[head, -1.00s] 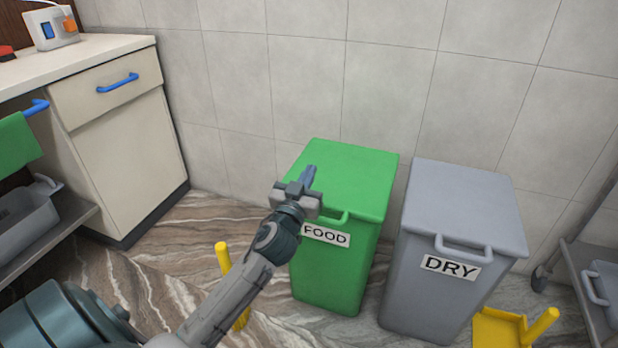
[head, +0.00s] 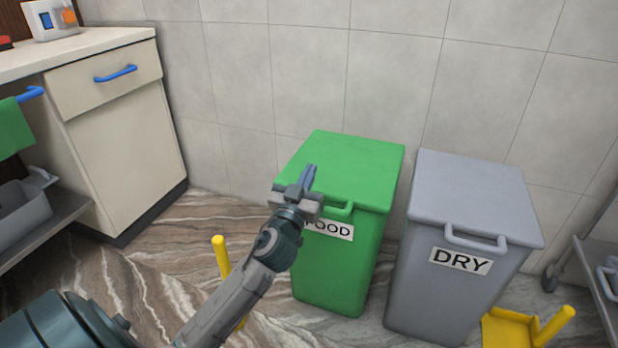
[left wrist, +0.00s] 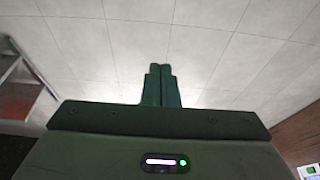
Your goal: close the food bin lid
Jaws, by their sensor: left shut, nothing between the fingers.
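The green food bin (head: 335,265) stands on the floor against the tiled wall. Its lid (head: 345,165) lies flat on top, down over the bin, with a green handle at the front edge. The "FOOD" label is partly hidden by my gripper. My left gripper (head: 309,176) is shut and empty, in front of and over the front left part of the lid in the head view. I cannot tell whether it touches the lid. The left wrist view shows the closed fingers (left wrist: 161,86) against wall tiles, with no bin. My right gripper is not in view.
A grey dry bin (head: 450,290) with its lid down stands just right of the food bin. A yellow dustpan (head: 510,330) lies at the lower right. A yellow-handled tool (head: 221,257) stands left of the bin. A cabinet (head: 125,140) is at the left.

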